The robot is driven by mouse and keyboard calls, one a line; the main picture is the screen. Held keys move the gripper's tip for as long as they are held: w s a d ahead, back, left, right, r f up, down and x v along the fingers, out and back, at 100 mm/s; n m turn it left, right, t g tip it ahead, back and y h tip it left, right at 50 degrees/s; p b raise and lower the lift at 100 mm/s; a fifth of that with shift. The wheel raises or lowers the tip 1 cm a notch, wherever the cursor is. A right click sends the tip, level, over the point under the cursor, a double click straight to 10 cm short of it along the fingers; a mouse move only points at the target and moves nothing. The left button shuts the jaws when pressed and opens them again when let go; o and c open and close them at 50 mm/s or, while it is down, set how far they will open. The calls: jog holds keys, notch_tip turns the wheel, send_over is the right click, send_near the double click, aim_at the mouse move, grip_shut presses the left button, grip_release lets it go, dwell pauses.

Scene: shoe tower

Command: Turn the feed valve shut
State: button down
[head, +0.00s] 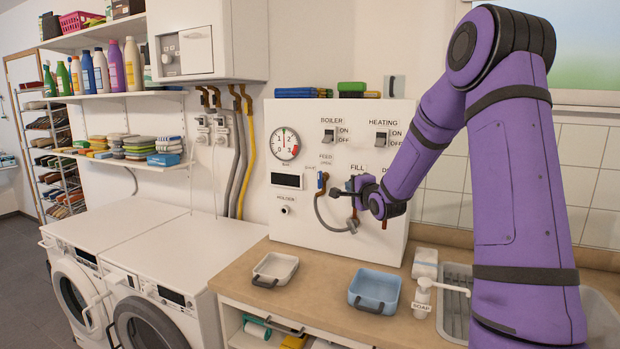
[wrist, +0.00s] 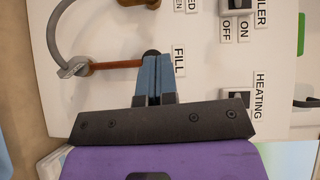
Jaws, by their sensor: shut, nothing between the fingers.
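The feed valve (head: 321,181) is on the white panel, under the small FEED label, with a blue part and brass-coloured fittings. A grey hose loops down from it to a lower connector (head: 352,226). In the wrist view only part of the feed valve (wrist: 140,3) shows at the top edge. My gripper (head: 338,192) is in front of the panel, just right of the feed valve. In the wrist view my gripper (wrist: 152,60) has its blue fingers together, with nothing held, near a dark round end of a brown rod (wrist: 118,64). I cannot tell whether they touch it.
The panel carries a gauge (head: 286,144), a BOILER switch (head: 329,136) and a HEATING switch (head: 381,139). A cream tray (head: 275,269), a blue tub (head: 375,291) and a soap bottle (head: 422,298) stand on the counter below. Counter space between the trays is clear.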

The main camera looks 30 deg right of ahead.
jog(key=w, duration=0.1)
send_near(322, 175)
jog(key=w+d, duration=0.3)
jog(key=shift+w+a+f, duration=0.1)
jog(key=shift+w+a, duration=0.5)
jog(key=shift+w, duration=0.2)
jog(key=shift+w+a+f, duration=0.15)
jog(key=shift+w+a, duration=0.45)
jog(key=shift+w, duration=0.2)
